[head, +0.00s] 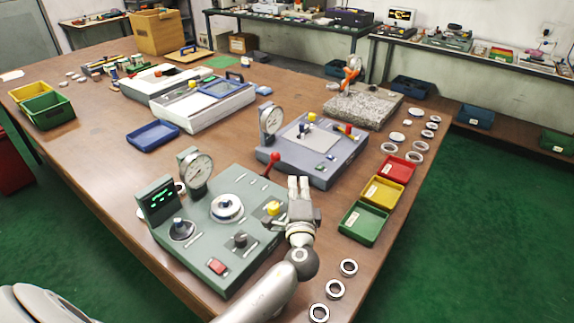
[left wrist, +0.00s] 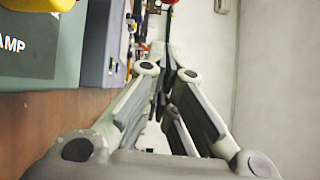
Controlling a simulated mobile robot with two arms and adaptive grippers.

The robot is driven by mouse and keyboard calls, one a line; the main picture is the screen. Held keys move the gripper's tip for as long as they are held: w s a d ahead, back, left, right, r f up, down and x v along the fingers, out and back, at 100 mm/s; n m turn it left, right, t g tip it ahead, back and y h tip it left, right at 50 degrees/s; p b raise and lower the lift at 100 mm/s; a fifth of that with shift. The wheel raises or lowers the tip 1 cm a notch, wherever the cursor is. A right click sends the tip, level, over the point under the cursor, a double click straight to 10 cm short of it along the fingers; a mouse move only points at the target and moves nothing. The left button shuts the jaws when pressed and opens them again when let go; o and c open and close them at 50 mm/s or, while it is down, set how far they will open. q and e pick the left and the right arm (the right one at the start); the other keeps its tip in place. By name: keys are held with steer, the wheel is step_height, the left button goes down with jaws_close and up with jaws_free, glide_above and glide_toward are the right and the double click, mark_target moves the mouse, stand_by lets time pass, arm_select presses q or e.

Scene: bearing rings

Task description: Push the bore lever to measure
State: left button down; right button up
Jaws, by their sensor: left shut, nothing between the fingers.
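The grey-green gauge station (head: 187,250) stands at the front of the table. A bearing ring (head: 227,207) sits on its top, beside a round dial gauge (head: 196,170) and a box with a lit green display (head: 159,203). A lever with a red ball knob (head: 272,160) stands at the station's far right corner. My left gripper (head: 298,181) is shut and empty, just right of the station and the lever, apart from the red knob in the picture. In the left wrist view its fingers (left wrist: 168,62) meet, with a red knob (left wrist: 170,2) at the top edge. My right gripper is not in view.
A yellow knob (head: 273,208) on the station is close to my left gripper. A second grey-blue gauge station (head: 333,166) stands behind. Green (head: 363,223), yellow (head: 383,192) and red (head: 397,168) trays line the right edge. Loose rings (head: 335,289) lie at the front right.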

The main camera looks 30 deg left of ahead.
mark_target(272, 159)
arm_select(q)
steer(key=x, duration=0.3)
steer(key=shift+w+r, duration=0.1)
steer(key=shift+w, duration=0.15)
steer(key=a+p, duration=0.1)
steer(key=w+a, duration=0.1)
steer(key=a, duration=0.1)
steer(key=shift+w+a+r+p, duration=0.1)
steer(key=shift+w+r+p, duration=0.1)
steer(key=shift+p, duration=0.15)
steer(key=shift+w+a+f, duration=0.15)
steer(key=shift+a, duration=0.4)
steer(key=a+r+n+p, duration=0.1)
steer(key=p, duration=0.2)
steer(key=a+r+n+g+h+p, duration=0.1)
steer(key=a+r+p, duration=0.1)
steer(key=p, duration=0.1)
steer(key=a+r+n+g+p, duration=0.1)
steer(key=a+p, duration=0.1)
steer(key=p, duration=0.1)
steer(key=shift+w+r+h, duration=0.2)
steer(key=shift+w+h, duration=0.1)
steer(key=shift+h, duration=0.1)
steer(key=w+a+n+p, duration=0.1)
steer(key=a, duration=0.6)
steer(key=shift+f+g+h+p, duration=0.15)
steer(key=shift+g+h+p, duration=0.15)
steer(key=shift+g, duration=0.1)
steer(key=shift+a, duration=0.1)
